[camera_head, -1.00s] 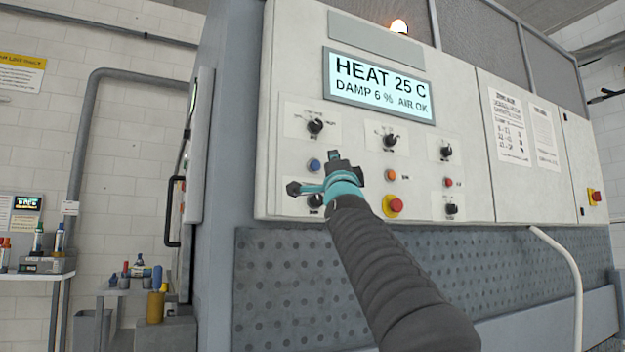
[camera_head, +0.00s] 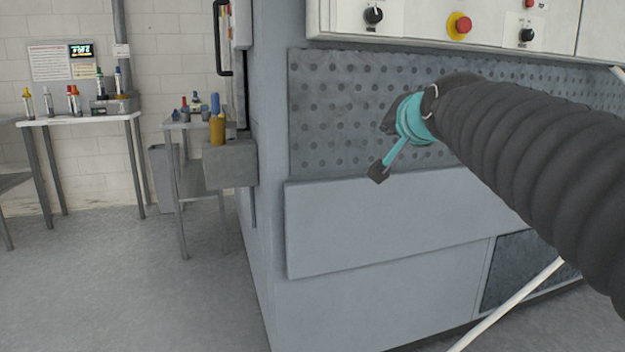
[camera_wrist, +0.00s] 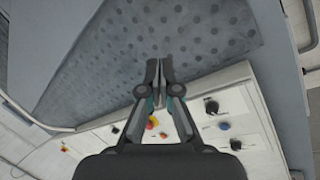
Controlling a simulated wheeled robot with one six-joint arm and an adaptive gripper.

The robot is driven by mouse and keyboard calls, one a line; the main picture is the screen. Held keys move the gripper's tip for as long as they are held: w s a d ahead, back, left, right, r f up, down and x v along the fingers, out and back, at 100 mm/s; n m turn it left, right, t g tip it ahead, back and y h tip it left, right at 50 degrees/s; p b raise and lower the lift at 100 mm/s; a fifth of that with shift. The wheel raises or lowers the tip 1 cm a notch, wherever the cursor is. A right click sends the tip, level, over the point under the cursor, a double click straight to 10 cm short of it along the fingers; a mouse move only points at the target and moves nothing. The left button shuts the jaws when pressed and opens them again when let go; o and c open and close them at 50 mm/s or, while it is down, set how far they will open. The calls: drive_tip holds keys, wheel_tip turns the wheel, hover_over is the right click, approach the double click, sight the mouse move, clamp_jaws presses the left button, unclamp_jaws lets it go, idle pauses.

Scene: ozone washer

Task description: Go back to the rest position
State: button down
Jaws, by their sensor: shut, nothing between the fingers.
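My gripper (camera_wrist: 159,72) shows in the wrist view with its two fingertips together and nothing between them. In the head view my black sleeved arm comes in from the right, and its teal-banded wrist is in front of the dotted grey panel (camera_head: 330,100) of the machine. The fingers are mostly hidden there behind the wrist. The control panel (camera_head: 490,25) with knobs is above the arm. It also shows in the wrist view (camera_wrist: 240,100), below and around the fingers.
A white side table (camera_head: 75,121) with several bottles stands at the left wall. A smaller stand (camera_head: 190,124) with coloured items is beside the machine, next to a yellow cylinder (camera_head: 217,130). A white hose (camera_head: 510,303) hangs at lower right. The floor (camera_head: 130,285) at left is clear.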

drive_tip(key=s+d+f+n+g, duration=0.1)
drive_tip(key=s+f+n+g, duration=0.2)
drive_tip(key=s+f, duration=1)
drive_tip(key=s+d+f+n+g+h, duration=0.1)
drive_tip(key=s+f+n+g, duration=0.2)
drive_tip(key=s+f, duration=1.1)
wheel_tip(320, 180, down, 8)
drive_tip(key=g, duration=0.3)
drive_tip(key=shift+s+r+g, duration=0.15)
drive_tip(key=shift+s+g, duration=0.1)
drive_tip(key=shift+g, duration=0.15)
